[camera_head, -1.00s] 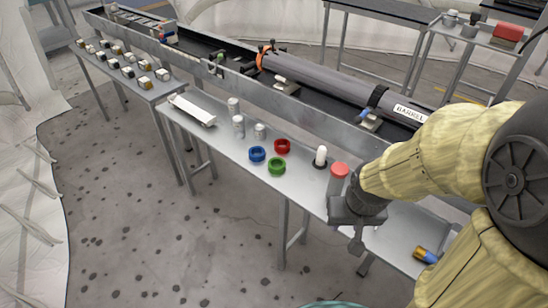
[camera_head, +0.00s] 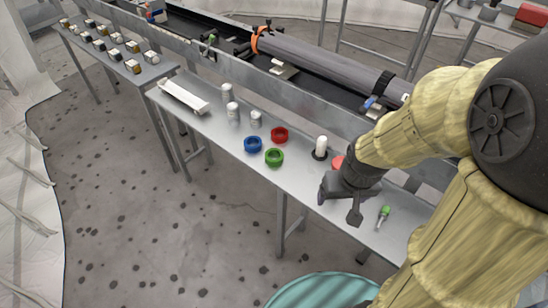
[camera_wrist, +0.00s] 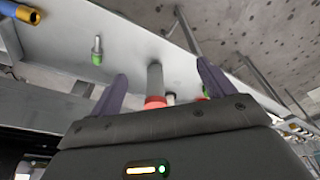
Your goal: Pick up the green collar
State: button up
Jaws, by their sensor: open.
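The green collar (camera_head: 274,157) is a short, thick ring lying on the narrow metal table in the head view. A blue collar (camera_head: 253,144) and a red collar (camera_head: 279,135) lie just beyond it. My gripper (camera_head: 338,205) is open and empty, over the table to the right of the green collar and apart from it. In the wrist view both dark fingers of my gripper (camera_wrist: 162,75) stand apart. A small green patch shows beside the right finger there; I cannot tell whether it is the collar.
A white-topped cylinder (camera_head: 321,147) stands between the collars and my gripper. A red-topped cylinder (camera_head: 338,161) is right beside my gripper, partly hidden. Several grey canisters (camera_head: 232,112) and a white tray (camera_head: 183,96) are farther left.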

jog(key=w+a+f+n+t+h, duration=0.1)
jog(key=w+a+f+n+h, duration=0.2)
jog(key=f+n, duration=0.5)
jog(key=w+a+f+n+h, duration=0.1)
jog(key=w+a+f+n, duration=0.35)
jog(key=f+n, duration=0.4)
jog(key=w+a+r+n+t, duration=0.2)
jog(key=a+n+t, duration=0.2)
jog(key=a+n, duration=0.2)
jog(key=w+a+r+n+t+b, duration=0.1)
jog(key=w+a+r+n+t, duration=0.2)
jog(key=a+n+t, duration=0.2)
jog(key=a+n, duration=0.2)
jog(key=n, duration=0.2)
jog(key=shift+r+t, duration=0.3)
jog(key=shift+n, duration=0.25)
jog(key=x, duration=0.6)
jog(key=b+x, duration=0.1)
jog(key=x, duration=0.5)
jog(key=shift+f, duration=0.25)
